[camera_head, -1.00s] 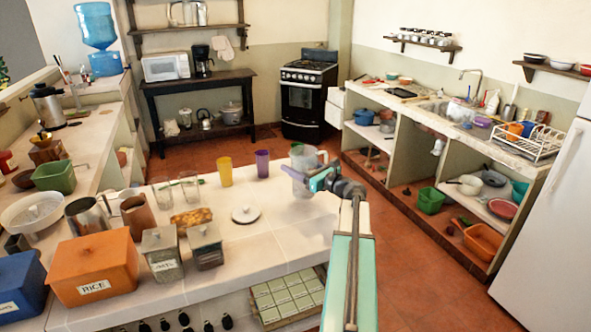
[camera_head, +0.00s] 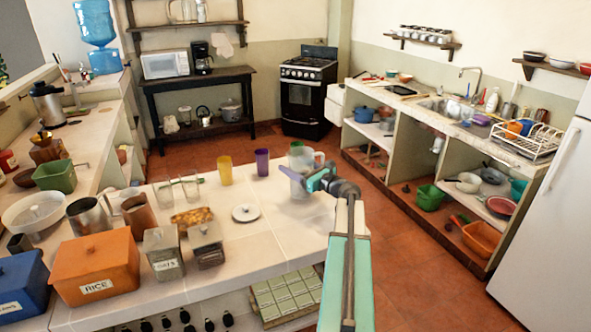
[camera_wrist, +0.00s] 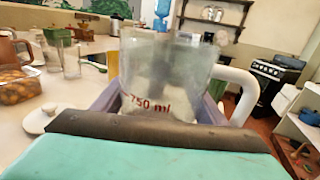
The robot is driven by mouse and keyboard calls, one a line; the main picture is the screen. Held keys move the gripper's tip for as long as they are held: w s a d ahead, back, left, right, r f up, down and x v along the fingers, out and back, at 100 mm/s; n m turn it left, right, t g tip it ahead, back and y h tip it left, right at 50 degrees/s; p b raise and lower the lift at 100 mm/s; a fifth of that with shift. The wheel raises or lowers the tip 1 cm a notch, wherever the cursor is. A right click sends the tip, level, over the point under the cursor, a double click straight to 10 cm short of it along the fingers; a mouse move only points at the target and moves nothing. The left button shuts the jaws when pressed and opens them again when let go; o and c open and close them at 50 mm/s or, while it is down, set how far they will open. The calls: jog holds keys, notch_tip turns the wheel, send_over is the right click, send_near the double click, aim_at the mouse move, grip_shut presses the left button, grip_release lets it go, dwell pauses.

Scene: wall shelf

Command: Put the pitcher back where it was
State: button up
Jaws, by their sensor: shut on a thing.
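The pitcher (camera_wrist: 165,75) is a clear measuring jug with red "750 ml" lettering and a white handle on its right side in the wrist view. My gripper (camera_head: 311,183) is shut around its body. In the head view, the pitcher (camera_head: 297,188) is over the far right end of the white tiled counter (camera_head: 270,235), partly hidden by my gripper. It looks upright. I cannot tell whether its base touches the counter. A dark wall shelf (camera_head: 188,28) at the top holds clear glassware.
A purple cup (camera_head: 262,162), a yellow cup (camera_head: 225,170) and clear glasses (camera_head: 190,187) stand left of the pitcher. A white lid (camera_head: 245,213) lies nearer. An orange rice box (camera_head: 95,270) and canisters fill the front left. The counter's right end is mostly bare.

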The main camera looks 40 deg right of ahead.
aim_at(307, 173)
jog(key=shift+f+p, duration=0.3)
jog(key=shift+f, duration=0.55)
jog(key=shift+f, duration=0.15)
jog(key=o, duration=2.1)
jog(key=shift+r, duration=0.2)
jog(key=s+b, duration=0.4)
jog(key=s, duration=0.8)
jog(key=shift+f, duration=0.1)
